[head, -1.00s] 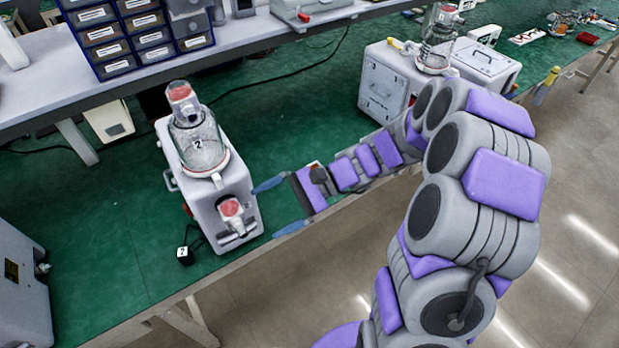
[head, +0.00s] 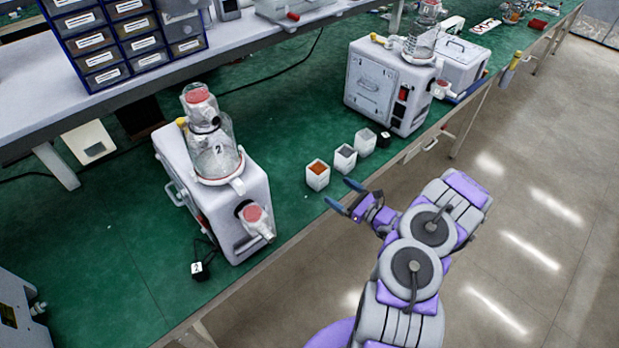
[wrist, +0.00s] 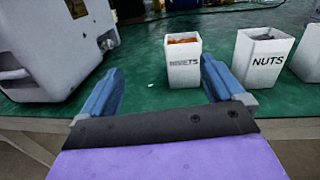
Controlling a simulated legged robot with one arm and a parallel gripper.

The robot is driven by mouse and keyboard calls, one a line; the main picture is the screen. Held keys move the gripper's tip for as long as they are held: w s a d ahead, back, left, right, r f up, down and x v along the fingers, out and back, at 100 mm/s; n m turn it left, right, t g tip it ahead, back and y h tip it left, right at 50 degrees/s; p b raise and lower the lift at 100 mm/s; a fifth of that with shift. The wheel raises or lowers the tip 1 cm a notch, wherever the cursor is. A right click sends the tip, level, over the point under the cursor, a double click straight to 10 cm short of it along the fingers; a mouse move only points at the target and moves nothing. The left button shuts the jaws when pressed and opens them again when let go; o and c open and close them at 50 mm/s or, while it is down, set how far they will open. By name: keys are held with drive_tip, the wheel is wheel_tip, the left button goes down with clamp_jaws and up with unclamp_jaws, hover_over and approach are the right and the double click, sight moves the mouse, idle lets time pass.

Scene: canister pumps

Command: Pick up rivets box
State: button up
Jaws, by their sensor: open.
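The rivets box (head: 317,176) is a small white open-topped box with orange-brown contents, standing on the green bench top near its front edge. In the wrist view the rivets box (wrist: 184,62) carries the label RIVETS and stands upright beyond my fingers, nearer the right one. My gripper (head: 344,194) is open and empty, at the bench edge just in front of the box and a little right of it. In the wrist view my gripper (wrist: 160,88) shows both blue fingers spread apart, with nothing between them; the box's lower right edge is close to the right finger.
The pump marked 2 (head: 215,190) stands to the left. Another pump (head: 388,85) stands behind right. Bare green bench lies behind the boxes.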

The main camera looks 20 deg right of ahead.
sight(324, 178)
wheel_tip(324, 178, down, 3)
drive_tip(key=d+m+h, duration=0.2)
drive_tip(key=d, duration=0.1)
drive_tip(key=shift+n, duration=0.3)
drive_tip(key=b+x, duration=0.1)
drive_tip(key=x, duration=0.4)
drive_tip(key=a+b+x, duration=0.1)
drive_tip(key=x, duration=0.4)
drive_tip(key=shift+a+r+b, duration=0.15)
drive_tip(key=shift+a+b, duration=0.1)
drive_tip(key=shift+b, duration=0.1)
drive_tip(key=shift+w, duration=0.3)
drive_tip(key=shift+w+d+b, duration=0.3)
drive_tip(key=shift+w+d, duration=0.05)
drive_tip(key=shift+w, duration=0.25)
drive_tip(key=b+x, duration=0.1)
drive_tip(key=x, duration=0.3)
drive_tip(key=shift+a, duration=0.15)
drive_tip(key=shift+w+a, duration=0.3)
drive_tip(key=shift+d, duration=0.5)
drive_tip(key=c, duration=0.3)
drive_tip(key=shift+a, duration=0.35)
drive_tip(key=c, duration=0.8)
drive_tip(key=shift+d, duration=0.15)
drive_tip(key=shift+c, duration=0.8)
